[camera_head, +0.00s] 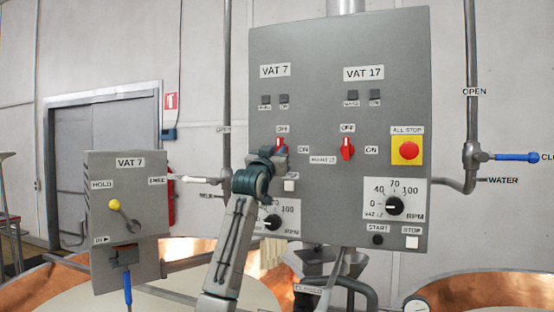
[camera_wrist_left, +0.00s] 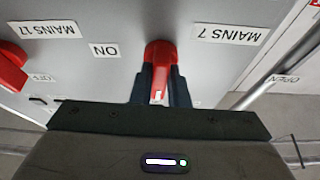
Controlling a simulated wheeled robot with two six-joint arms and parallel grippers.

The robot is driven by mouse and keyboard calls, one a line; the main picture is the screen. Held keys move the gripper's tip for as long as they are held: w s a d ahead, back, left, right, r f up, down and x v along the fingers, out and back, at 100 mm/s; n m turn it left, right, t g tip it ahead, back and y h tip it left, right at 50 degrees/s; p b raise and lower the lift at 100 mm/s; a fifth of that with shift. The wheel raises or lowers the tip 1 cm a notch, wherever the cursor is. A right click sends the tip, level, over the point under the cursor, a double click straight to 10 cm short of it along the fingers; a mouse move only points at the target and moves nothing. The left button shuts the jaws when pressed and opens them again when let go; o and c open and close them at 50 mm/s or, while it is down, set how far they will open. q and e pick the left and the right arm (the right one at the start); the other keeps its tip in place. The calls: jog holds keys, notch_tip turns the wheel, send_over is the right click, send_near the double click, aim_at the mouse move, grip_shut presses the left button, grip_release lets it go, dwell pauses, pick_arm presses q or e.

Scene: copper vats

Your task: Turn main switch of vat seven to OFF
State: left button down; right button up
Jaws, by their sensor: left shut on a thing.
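The red main switch of vat seven (camera_head: 281,146) is on the grey control panel under the VAT 7 label (camera_head: 275,70). An OFF label (camera_head: 282,128) is above it and an ON label (camera_head: 303,149) to its right. My left gripper (camera_head: 276,154) reaches up to it and covers part of it. In the left wrist view, seen upside down, the fingers are shut on the red handle (camera_wrist_left: 160,55) beside the MAINS 7 label (camera_wrist_left: 229,34). The handle looks about upright, its white mark on the OFF side. My right gripper is not in view.
The red VAT 17 switch (camera_head: 347,148) is close on the right, upright. A small VAT 7 lever box (camera_head: 128,200) stands left. Copper vats (camera_head: 480,290) lie below.

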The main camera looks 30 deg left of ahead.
pick_arm(q)
jog(key=shift+f+n+y, duration=0.2)
jog(key=shift+n+y, duration=0.2)
jog(key=shift+n, duration=0.3)
jog(key=c, duration=1.4)
grip_release()
jog(key=shift+r, duration=0.1)
jog(key=b+v, duration=0.6)
jog(key=v, duration=0.4)
jog(key=shift+s+d, duration=0.15)
jog(key=shift+s, duration=0.2)
